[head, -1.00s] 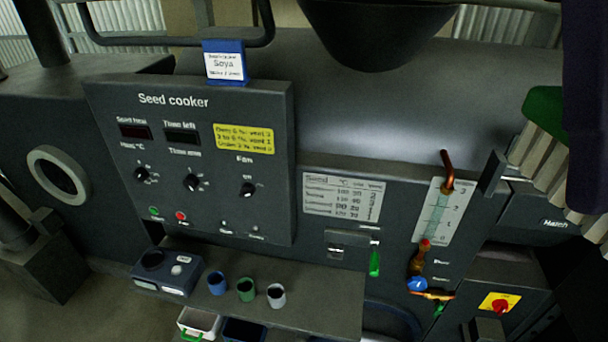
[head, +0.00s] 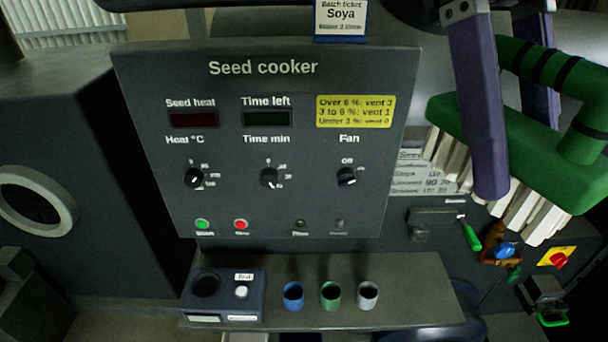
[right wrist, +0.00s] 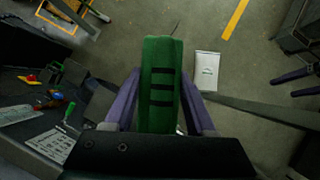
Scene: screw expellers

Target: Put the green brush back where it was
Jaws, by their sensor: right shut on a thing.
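The green brush (head: 460,112) is at the right of the head view, with a green block, pale bristles pointing down and a green handle with black bands. My right gripper (head: 515,145) has purple fingers and is shut on it, one finger passing in front of the block. The brush is in the air in front of the seed cooker's right side and hides part of it. In the right wrist view the brush (right wrist: 160,60) stands between both fingers, black bands showing. My left gripper is not in view. No empty holder for the brush can be made out.
The seed cooker panel (head: 260,150) fills the middle. Below it a shelf (head: 405,290) holds a dark box (head: 222,296) and blue, green and grey cups (head: 330,295). A red switch on a yellow plate (head: 557,258) is at lower right. A white sheet (right wrist: 207,72) lies on the floor.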

